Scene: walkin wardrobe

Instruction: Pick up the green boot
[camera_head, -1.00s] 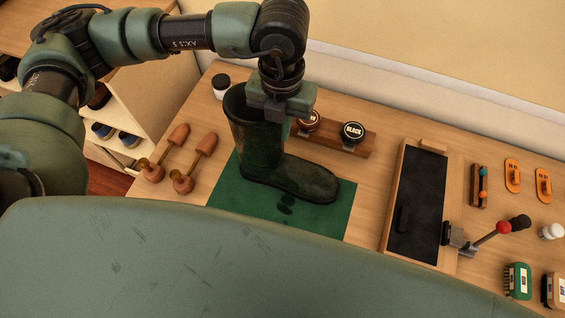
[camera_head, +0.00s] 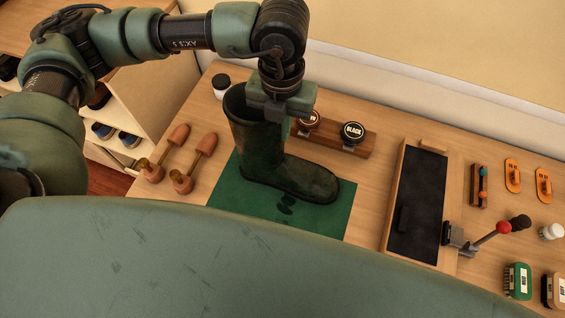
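The green boot (camera_head: 290,178) stands upright on a green mat (camera_head: 325,222) on the wooden bench, its toe pointing right. My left gripper (camera_head: 279,118) comes down from above at the boot's shaft, at the right side of its open top. The fingers are largely hidden by the gripper body and the shaft, so I cannot tell whether they are closed on the boot. The boot's sole appears to rest on the mat.
Behind the boot stands a wooden rack (camera_head: 340,138) with polish tins. Wooden shoe trees (camera_head: 190,165) lie to the left, near a white jar (camera_head: 221,88). A dark-lined tray (camera_head: 418,195) lies to the right, with brushes (camera_head: 517,281) beyond it. A wall borders the back.

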